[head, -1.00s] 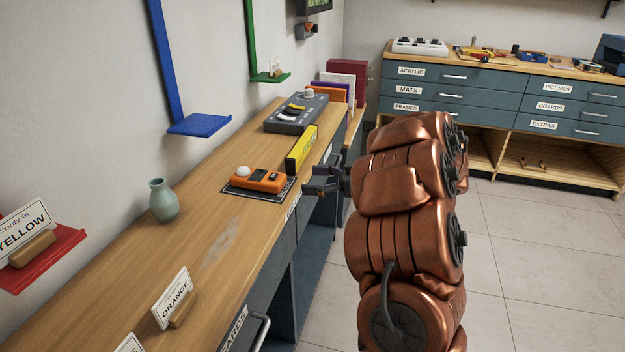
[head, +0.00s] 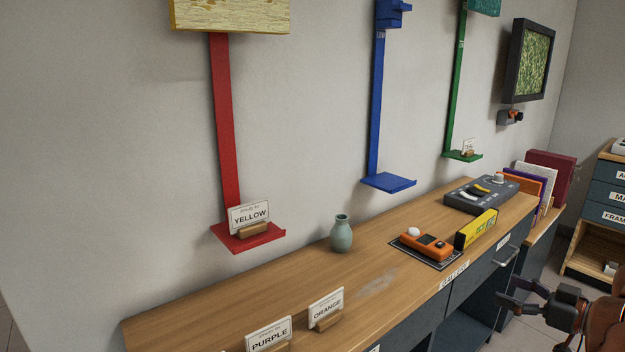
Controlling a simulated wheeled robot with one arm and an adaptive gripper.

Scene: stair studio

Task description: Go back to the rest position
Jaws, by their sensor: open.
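My gripper (head: 517,297) shows at the lower right of the head view, with my copper-coloured arm behind it at the frame edge. Its dark fingers are open, with nothing seen between them. It is in front of the wooden counter (head: 207,306), by its dark drawer fronts, and looks apart from them. Most of my arm is outside the picture.
On the counter stand a green vase (head: 341,234), an orange device (head: 426,244), a yellow box (head: 476,229), a grey control box (head: 481,194) and name cards such as ORANGE (head: 326,307). Red (head: 247,238), blue (head: 388,182) and green (head: 462,156) wall ledges hang above. Floor shows at right.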

